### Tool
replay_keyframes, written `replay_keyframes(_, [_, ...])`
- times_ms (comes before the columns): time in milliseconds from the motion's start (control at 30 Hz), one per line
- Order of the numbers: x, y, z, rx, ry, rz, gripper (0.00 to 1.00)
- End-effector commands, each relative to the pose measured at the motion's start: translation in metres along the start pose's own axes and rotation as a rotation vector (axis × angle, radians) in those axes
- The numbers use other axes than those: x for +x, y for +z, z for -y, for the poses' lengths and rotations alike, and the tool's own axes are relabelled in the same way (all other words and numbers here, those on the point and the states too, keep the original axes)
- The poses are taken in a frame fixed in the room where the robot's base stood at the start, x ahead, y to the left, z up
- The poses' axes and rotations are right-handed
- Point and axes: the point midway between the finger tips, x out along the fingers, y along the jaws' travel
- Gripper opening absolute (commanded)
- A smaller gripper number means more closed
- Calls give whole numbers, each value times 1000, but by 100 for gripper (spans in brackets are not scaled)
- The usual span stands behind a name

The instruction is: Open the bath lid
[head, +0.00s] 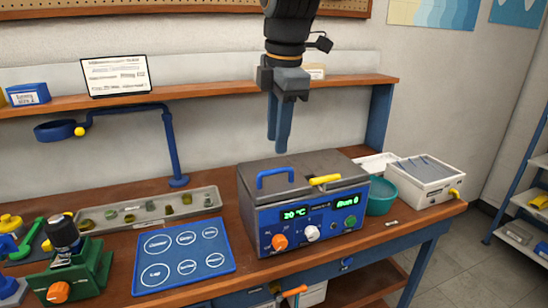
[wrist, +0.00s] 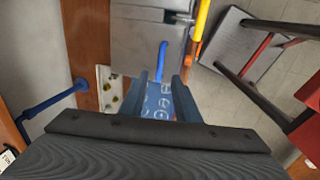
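The bath (head: 300,210) is a grey box with a blue front panel, green displays reading about 20 °C and "Run 0", and knobs. Its grey lid (head: 320,166) lies flat and closed on top. A blue arched handle (head: 274,172) stands at the left of the top, and a yellow bar (head: 325,180) sits near the front middle. In the wrist view the blue handle (wrist: 162,55) and yellow bar (wrist: 200,25) show beyond my fingers. My gripper (head: 277,146) points down above the bath, apart from it. Its fingers are spread and empty in the wrist view (wrist: 160,78).
A blue mat (head: 185,258) and a tray of small parts (head: 150,211) lie left of the bath. A blue post (head: 172,150) stands behind. A teal bowl (head: 380,196) and a white box (head: 425,180) are at right. The shelf (head: 200,92) runs behind my arm.

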Motion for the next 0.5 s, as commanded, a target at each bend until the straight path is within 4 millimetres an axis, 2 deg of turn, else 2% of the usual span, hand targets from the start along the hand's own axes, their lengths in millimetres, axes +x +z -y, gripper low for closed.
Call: replay_keyframes(500, [66,-1,0,-8,-2,0,29])
